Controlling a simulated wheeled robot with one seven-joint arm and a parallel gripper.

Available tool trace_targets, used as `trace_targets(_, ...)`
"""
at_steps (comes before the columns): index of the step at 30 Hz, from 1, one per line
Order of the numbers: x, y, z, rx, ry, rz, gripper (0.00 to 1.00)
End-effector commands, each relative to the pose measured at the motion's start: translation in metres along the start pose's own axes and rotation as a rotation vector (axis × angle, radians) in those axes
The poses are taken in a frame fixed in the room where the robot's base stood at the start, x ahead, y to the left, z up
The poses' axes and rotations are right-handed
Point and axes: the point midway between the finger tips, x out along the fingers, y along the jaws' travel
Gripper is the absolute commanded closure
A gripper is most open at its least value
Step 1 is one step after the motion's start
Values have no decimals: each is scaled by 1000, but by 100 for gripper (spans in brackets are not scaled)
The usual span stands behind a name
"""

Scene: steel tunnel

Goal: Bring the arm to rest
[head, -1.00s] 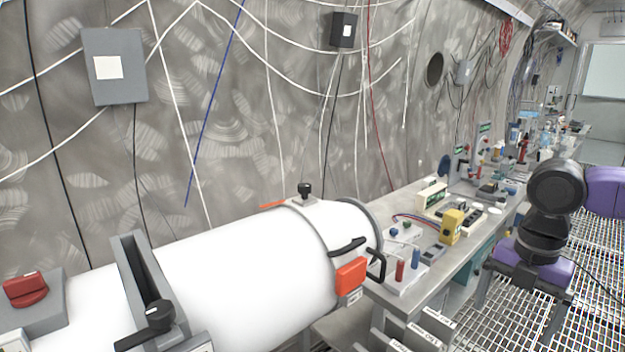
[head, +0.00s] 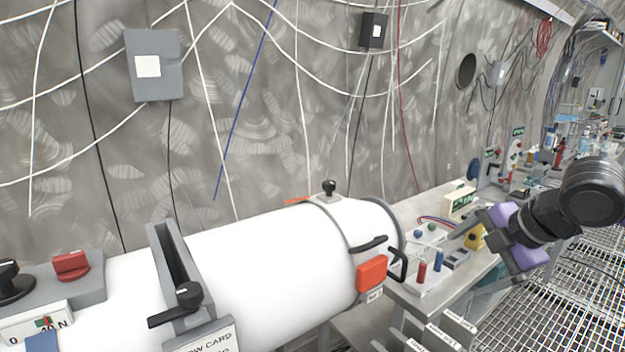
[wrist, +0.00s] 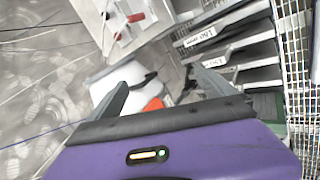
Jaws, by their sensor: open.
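My gripper (head: 465,262) is at the right in the head view, at the end of my black and purple arm. Its two grey fingers are spread apart and point left toward the bench and the white cylinder. In the wrist view my gripper (wrist: 158,76) shows both fingers apart, with nothing held between them. Past the fingers there, the white cylinder's end (wrist: 118,75) and its orange block (wrist: 154,104) show. The yellow block (head: 475,237) on the bench is partly hidden behind my gripper in the head view.
The large white cylinder (head: 270,255) fills the lower middle. The metal bench (head: 440,212) behind its right end carries a red and a blue cylinder and other small parts. Labelled shelves (wrist: 235,45) lie below the bench. Grating floor (head: 585,290) is open at the right. Cables hang on the wall.

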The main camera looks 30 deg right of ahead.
Motion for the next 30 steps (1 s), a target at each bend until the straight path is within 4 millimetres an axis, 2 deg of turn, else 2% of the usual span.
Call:
trace_targets(4, -1, 59, -62, 64, 158, 231, 6)
trace_targets(7, -15, 101, -110, 130, 304, 404, 6)
trace_targets(12, -57, 153, -174, 259, 559, 651, 6)
trace_targets(15, -84, 172, -199, 347, 704, 769, 6)
trace_targets(19, -117, 184, -218, 471, 877, 901, 6)
trace_targets(24, -147, 184, -223, 651, 1070, 1038, 6)
trace_targets(30, -158, 164, -214, 874, 1229, 1155, 6)
